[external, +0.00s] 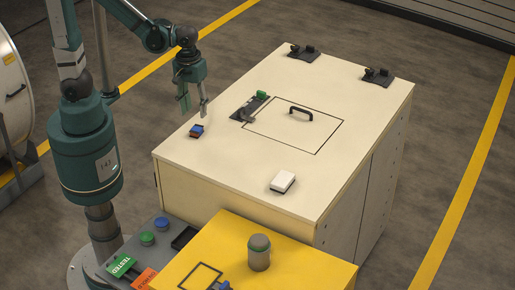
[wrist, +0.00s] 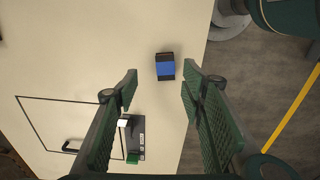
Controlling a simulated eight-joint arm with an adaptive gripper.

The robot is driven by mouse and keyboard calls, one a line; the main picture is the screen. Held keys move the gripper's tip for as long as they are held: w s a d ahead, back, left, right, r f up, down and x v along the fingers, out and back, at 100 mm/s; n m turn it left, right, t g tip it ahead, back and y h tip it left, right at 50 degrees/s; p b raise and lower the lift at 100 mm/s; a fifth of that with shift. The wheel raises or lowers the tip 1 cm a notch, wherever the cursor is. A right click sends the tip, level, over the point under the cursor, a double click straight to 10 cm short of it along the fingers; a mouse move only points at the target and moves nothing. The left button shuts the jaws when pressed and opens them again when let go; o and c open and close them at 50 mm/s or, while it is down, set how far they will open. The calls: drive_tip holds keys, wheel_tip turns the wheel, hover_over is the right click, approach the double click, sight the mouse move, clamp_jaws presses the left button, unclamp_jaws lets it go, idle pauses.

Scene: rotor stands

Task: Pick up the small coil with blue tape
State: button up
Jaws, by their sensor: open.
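The small coil with blue tape (external: 197,130) lies on the cream cabinet top near its left edge. It is dark with a blue band, and it also shows in the wrist view (wrist: 165,67), at the upper middle. My gripper (external: 194,107) is open and empty above the cabinet top, a little above the coil. In the wrist view its two green ribbed fingers (wrist: 160,85) stand apart, and the coil appears in the gap between and just beyond their tips. Nothing hides the coil.
A latch with a green block (external: 262,96) and a black-handled hatch (external: 301,112) lie right of the coil. A white block (external: 282,182) sits near the front. A yellow bench (external: 320,265) stands in front of the cabinet. The top around the coil is clear.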

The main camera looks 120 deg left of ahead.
sight(196, 129)
drive_tip(key=shift+s+a+f+n, duration=0.35)
drive_tip(key=shift+a+f+n, duration=0.35)
drive_tip(key=shift+f, duration=0.1)
drive_tip(key=shift+f, duration=1.3)
drive_tip(key=shift+f, duration=0.15)
drive_tip(key=shift+f+b, duration=0.45)
drive_tip(key=shift+f, duration=2)
drive_tip(key=c, duration=1.1)
